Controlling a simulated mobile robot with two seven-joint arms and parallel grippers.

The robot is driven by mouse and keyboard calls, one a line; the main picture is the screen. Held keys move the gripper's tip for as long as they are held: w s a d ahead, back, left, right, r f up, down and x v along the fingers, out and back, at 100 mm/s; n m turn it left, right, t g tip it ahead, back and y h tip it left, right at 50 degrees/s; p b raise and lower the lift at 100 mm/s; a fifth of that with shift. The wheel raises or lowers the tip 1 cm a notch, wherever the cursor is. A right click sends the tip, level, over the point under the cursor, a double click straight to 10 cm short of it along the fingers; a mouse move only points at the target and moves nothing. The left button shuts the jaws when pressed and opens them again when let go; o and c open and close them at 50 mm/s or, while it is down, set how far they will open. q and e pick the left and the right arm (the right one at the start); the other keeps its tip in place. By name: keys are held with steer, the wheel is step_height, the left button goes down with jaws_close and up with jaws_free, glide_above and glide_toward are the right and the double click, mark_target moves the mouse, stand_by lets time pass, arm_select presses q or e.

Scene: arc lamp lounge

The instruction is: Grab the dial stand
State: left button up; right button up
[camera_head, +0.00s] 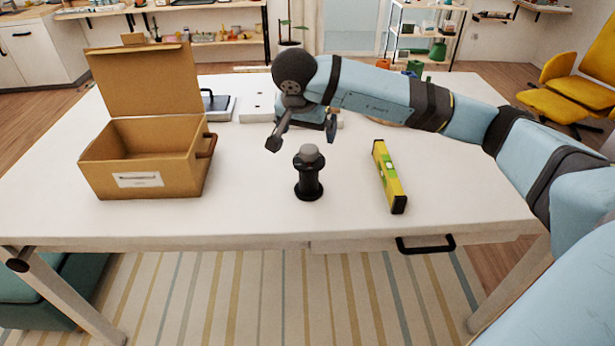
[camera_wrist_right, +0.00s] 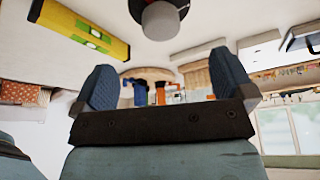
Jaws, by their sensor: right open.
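The dial stand (camera_head: 309,182) is a black, spool-shaped piece with a grey top. It stands upright on the white table near the front edge. It also shows at the top edge of the right wrist view (camera_wrist_right: 162,22), partly cut off. My right gripper (camera_head: 302,136) is above and slightly behind it in the head view, with its fingers spread apart. The fingers (camera_wrist_right: 165,82) show with a clear gap and nothing between them in the right wrist view. The gripper is apart from the stand. My left gripper is not in view.
A yellow spirit level (camera_head: 390,177) lies right of the stand. An open cardboard box (camera_head: 146,180) with a raised lid stands at the left. White blocks (camera_head: 258,107) lie behind, partly hidden by my right arm. The white table (camera_head: 250,205) is clear between box and stand.

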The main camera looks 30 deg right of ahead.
mark_target(309, 148)
steer(key=x, duration=0.4)
steer(key=shift+w+f, duration=0.1)
steer(key=shift+f, duration=0.1)
steer(key=f, duration=0.4)
steer(key=shift+w+d+f+p, duration=0.1)
steer(key=shift+w+d+p, duration=0.15)
steer(key=shift+p, duration=0.1)
steer(key=shift+w+d+f, duration=0.15)
steer(key=shift+f, duration=0.35)
steer(key=shift+r, duration=0.1)
steer(key=c, duration=1.4)
steer(key=shift+r, duration=0.1)
